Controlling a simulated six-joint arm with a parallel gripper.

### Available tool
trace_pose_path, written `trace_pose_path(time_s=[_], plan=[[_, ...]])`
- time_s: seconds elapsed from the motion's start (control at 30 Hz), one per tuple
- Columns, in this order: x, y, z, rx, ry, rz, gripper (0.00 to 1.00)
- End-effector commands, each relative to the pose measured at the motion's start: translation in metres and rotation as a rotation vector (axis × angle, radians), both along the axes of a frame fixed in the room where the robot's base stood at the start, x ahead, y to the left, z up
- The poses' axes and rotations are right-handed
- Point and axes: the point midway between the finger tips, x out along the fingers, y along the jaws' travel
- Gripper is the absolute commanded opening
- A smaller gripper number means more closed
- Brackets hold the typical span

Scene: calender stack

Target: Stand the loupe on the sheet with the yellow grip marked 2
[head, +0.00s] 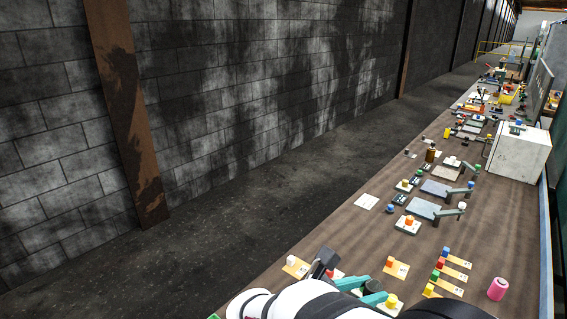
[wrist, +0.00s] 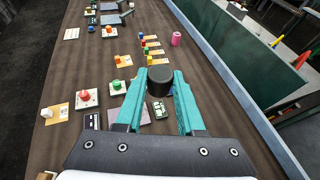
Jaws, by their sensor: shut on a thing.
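My gripper (wrist: 158,88) has teal fingers and is shut on a short dark cylinder, likely the loupe (wrist: 160,80), held upright between the fingertips in the wrist view. In the head view my gripper (head: 368,289) also holds the dark loupe (head: 372,286) at the bottom. A yellow grip (head: 429,289) sits at the left end of a tan sheet (head: 449,290), the nearest of several strips. Another yellow grip (head: 391,301) stands on a pale plate right beside my gripper. The printed numbers are too small to read. I cannot tell the loupe's height above the bench.
A pink cylinder (head: 497,289) stands right of the strips. A tan sheet with an orange grip (head: 409,270) lies beyond my gripper. Plates with green (wrist: 117,86) and red (wrist: 85,95) knobs lie left of my fingers. Bare bench shows between the strips and the white box (head: 517,152).

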Motion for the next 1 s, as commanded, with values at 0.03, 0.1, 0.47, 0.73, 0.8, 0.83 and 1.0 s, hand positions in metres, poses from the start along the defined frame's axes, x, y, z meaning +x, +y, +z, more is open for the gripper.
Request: trace_pose_path(time_s=[0.03,0.1,0.47,0.73,0.8,0.83,1.0], plan=[[-0.008,-0.003,-0.017,-0.005,0.007,-0.107,0.0],[-0.022,-0.008,-0.036,-0.003,0.003,-0.279,0.0],[-0.102,0.009,-0.123,-0.002,0.0,-1.396,0.0],[-0.134,0.056,-0.149,-0.006,0.0,-2.262,0.0],[-0.135,0.067,-0.151,-0.007,0.001,-2.445,0.0],[-0.134,0.072,-0.152,-0.008,0.001,-2.524,0.0],[-0.121,0.097,-0.153,-0.01,0.001,-3.005,0.0]])
